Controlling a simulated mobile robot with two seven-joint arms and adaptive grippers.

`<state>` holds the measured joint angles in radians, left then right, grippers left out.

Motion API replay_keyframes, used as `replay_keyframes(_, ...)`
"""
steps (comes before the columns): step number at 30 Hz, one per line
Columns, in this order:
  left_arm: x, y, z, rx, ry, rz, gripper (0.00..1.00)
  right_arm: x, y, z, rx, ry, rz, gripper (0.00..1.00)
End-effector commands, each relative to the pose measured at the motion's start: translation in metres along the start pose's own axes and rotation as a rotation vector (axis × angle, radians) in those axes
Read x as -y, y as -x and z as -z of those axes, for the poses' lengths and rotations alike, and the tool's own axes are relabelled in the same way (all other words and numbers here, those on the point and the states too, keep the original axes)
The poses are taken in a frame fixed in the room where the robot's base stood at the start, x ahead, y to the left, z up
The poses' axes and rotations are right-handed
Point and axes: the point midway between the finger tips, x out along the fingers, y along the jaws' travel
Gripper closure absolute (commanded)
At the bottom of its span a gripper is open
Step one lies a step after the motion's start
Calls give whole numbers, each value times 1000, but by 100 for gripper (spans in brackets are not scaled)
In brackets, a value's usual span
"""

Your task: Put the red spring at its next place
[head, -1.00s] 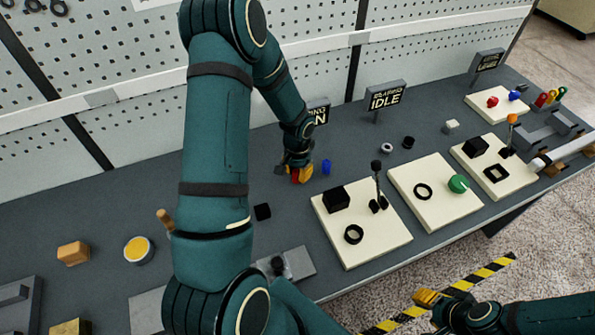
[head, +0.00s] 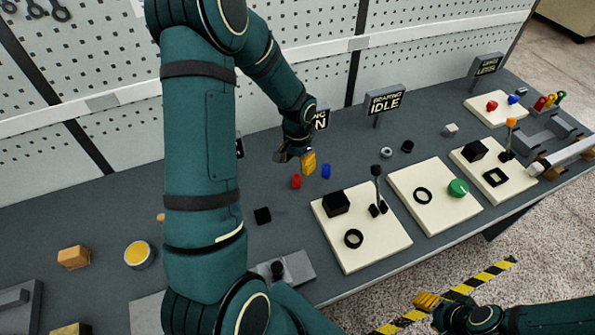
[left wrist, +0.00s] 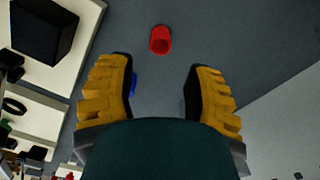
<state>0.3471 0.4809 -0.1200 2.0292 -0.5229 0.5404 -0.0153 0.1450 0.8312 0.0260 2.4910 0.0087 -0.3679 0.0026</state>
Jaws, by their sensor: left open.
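The red spring (head: 296,181) stands on the dark bench top, beside a blue spring (head: 326,171). The red spring also shows in the left wrist view (left wrist: 160,40), ahead of the fingertips and apart from them. My left gripper (head: 300,160) is open and empty, raised above and a little behind the red spring. In the left wrist view the blue spring (left wrist: 134,84) is partly hidden by the left-hand finger. My right gripper (head: 428,300) is low in front of the bench, away from the springs; its jaw opening is unclear.
Cream boards with black blocks and rings stand to the right, the nearest (head: 345,255) with a lever (head: 377,185). A sign reading IDLE (head: 386,100) stands behind. A small black block (head: 262,215) lies left of the red spring. Another board (head: 497,107) carries red and blue pieces.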

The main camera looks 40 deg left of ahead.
Motion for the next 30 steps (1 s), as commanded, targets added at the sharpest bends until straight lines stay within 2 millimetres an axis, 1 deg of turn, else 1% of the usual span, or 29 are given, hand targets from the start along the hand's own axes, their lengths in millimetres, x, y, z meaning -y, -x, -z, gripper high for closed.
replay_keyframes(1,0,12,0,-4,1,0,49,0,1,0,0,0,0,53)
replay_keyframes(3,0,25,1,-3,0,1,49,1,2,0,0,0,1,53)
replay_keyframes(6,0,39,0,-2,0,0,49,1,3,0,0,0,1,53)
replay_keyframes(9,0,49,0,-1,1,0,49,1,3,0,0,0,1,53)
replay_keyframes(15,0,55,0,0,0,0,49,1,3,0,0,0,1,53)
replay_keyframes(30,0,55,0,1,0,-1,49,1,3,0,0,0,1,53)
